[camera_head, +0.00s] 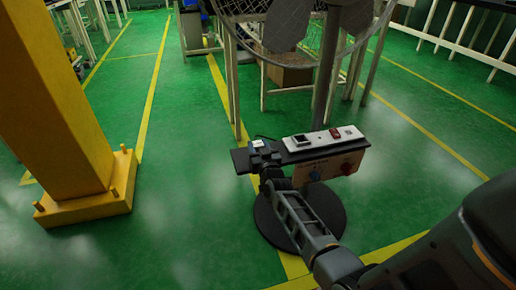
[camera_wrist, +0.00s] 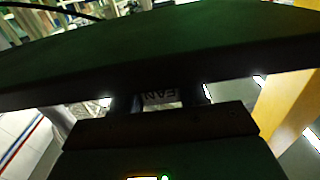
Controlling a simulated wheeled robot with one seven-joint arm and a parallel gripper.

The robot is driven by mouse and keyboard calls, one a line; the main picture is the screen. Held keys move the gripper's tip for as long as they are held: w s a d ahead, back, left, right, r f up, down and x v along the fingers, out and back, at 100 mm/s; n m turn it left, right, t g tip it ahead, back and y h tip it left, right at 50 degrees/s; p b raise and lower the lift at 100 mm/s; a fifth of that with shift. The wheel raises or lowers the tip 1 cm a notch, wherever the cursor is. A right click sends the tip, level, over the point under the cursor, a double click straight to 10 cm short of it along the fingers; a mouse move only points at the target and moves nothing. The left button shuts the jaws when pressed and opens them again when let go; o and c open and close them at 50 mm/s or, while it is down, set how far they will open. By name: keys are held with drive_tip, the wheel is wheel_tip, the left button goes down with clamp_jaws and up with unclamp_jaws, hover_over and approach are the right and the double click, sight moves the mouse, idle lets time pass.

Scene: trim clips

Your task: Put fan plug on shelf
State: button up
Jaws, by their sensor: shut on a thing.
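The fan plug (camera_head: 258,143) shows in the head view as a small dark piece with a white label, at the left end of a dark shelf (camera_head: 241,161). My gripper (camera_head: 265,155) is at this end of the shelf, shut on the plug. In the wrist view the plug's label, reading FAN upside down (camera_wrist: 160,97), shows between the fingers of my gripper (camera_wrist: 157,103). A broad dark surface fills much of that view and hides most of the plug. I cannot tell whether the plug touches the shelf.
A white-topped switch box (camera_head: 325,165) with a red switch and coloured knobs adjoins the shelf. A pedestal fan (camera_head: 300,15) stands behind, its round dark base (camera_head: 325,210) below. A yellow column (camera_head: 60,100) stands left. Green floor between is clear.

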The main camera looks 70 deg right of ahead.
drive_tip(key=shift+f, duration=0.2)
drive_tip(key=o, duration=1.1)
